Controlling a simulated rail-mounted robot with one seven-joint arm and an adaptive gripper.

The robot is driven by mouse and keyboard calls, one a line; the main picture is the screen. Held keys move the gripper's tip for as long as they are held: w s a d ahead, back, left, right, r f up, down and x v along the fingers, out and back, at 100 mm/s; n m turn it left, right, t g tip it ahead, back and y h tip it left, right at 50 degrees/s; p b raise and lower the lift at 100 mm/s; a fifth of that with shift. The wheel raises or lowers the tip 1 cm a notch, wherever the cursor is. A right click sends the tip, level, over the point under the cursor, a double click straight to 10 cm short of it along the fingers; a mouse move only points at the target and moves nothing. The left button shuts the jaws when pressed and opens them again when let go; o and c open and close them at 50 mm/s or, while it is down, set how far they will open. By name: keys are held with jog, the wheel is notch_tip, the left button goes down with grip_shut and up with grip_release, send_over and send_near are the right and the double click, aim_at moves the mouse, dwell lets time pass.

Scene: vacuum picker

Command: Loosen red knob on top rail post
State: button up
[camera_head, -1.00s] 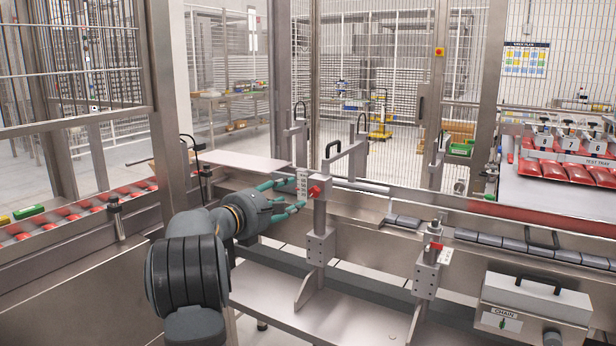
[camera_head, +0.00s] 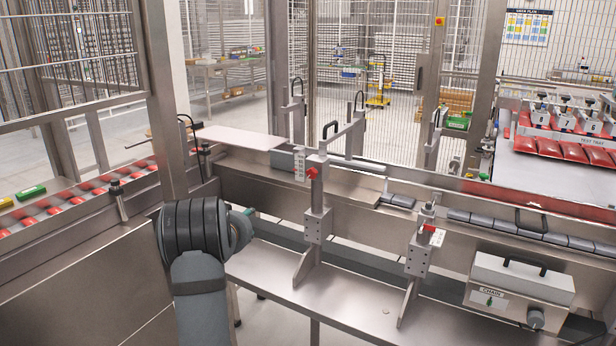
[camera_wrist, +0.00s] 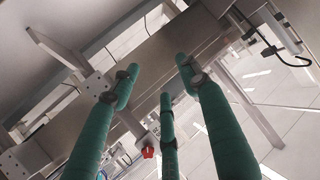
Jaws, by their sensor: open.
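A red knob (camera_head: 312,172) sits near the top of the left metal rail post (camera_head: 317,195), beside a white scale strip (camera_head: 299,166). A second red knob (camera_head: 429,229) is on the shorter right post (camera_head: 419,258). In the head view my gripper (camera_head: 250,212) is mostly hidden behind my arm, left of the left post and apart from it. In the wrist view my gripper (camera_wrist: 157,78) shows three teal fingers, spread open and empty. A red knob (camera_wrist: 147,152) shows beyond the left and middle fingers; I cannot tell which post it is on.
A metal ledge (camera_head: 290,283) runs below the posts. A grey box marked CHAIN (camera_head: 520,285) with a black handle stands at the right. A conveyor (camera_head: 85,210) with red packs lies at the left. Grey blocks (camera_head: 510,229) line the rail at the right.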

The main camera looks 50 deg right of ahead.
jog(key=s+d+r+m+g+h, duration=0.4)
jog(key=s+d+r+m, duration=0.2)
jog(key=s+m, duration=0.2)
jog(key=m+g+h, duration=0.1)
jog(key=m+h, duration=0.2)
jog(key=m, duration=0.1)
send_near(310, 175)
jog(key=d+p, duration=0.1)
jog(key=d, duration=0.2)
jog(key=d+p, duration=0.1)
jog(key=d, duration=0.1)
jog(key=w+d+p, duration=0.1)
jog(key=d, duration=0.2)
jog(key=shift+d, duration=0.35)
jog(key=shift+c, duration=1.2)
